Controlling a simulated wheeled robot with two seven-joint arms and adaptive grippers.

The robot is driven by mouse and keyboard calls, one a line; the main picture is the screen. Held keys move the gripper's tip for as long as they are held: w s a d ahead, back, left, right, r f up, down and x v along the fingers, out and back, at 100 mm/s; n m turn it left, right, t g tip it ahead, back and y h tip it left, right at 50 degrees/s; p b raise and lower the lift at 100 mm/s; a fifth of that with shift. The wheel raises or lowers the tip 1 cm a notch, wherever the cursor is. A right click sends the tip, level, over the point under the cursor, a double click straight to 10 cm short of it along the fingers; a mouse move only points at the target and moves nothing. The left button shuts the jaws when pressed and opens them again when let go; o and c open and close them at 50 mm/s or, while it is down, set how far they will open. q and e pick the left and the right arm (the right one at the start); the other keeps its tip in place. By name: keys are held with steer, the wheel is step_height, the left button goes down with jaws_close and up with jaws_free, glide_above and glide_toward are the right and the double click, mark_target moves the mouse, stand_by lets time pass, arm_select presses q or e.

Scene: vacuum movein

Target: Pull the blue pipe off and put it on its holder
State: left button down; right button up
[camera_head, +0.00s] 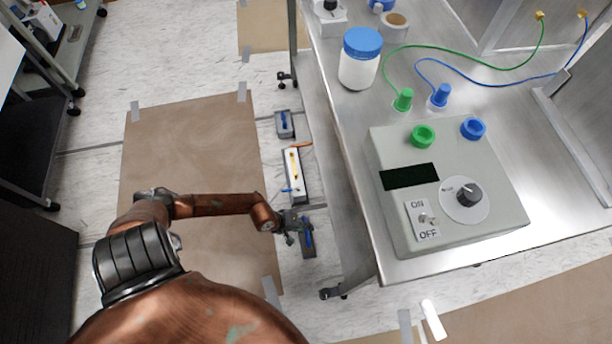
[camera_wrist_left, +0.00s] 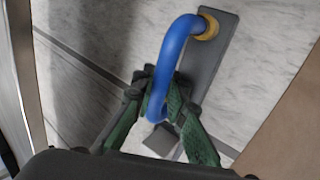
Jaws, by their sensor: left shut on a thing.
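The blue pipe (camera_wrist_left: 165,65) is a thick curved tube with a brass-coloured end (camera_wrist_left: 208,26). My left gripper (camera_wrist_left: 158,108) is shut on its lower part in the left wrist view. A long grey block (camera_wrist_left: 214,62), seemingly the holder, lies on the floor under the pipe. The brass end overlaps the block's far end; I cannot tell whether it is seated there. In the head view my left gripper (camera_head: 291,224) is low beside the grey block (camera_head: 309,250), with a bit of blue on it. My right gripper is not in view.
A white unit (camera_head: 295,178) with yellow, orange and blue parts and another grey block (camera_head: 284,124) stand on the floor nearby.

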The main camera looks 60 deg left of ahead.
arm_select(q)
steer(key=shift+f+b, duration=0.3)
steer(key=shift+f, duration=0.15)
stand_by(0.5)
steer(key=c, duration=1.8)
jaws_free()
steer(key=shift+c, duration=0.2)
steer(key=v, duration=1.2)
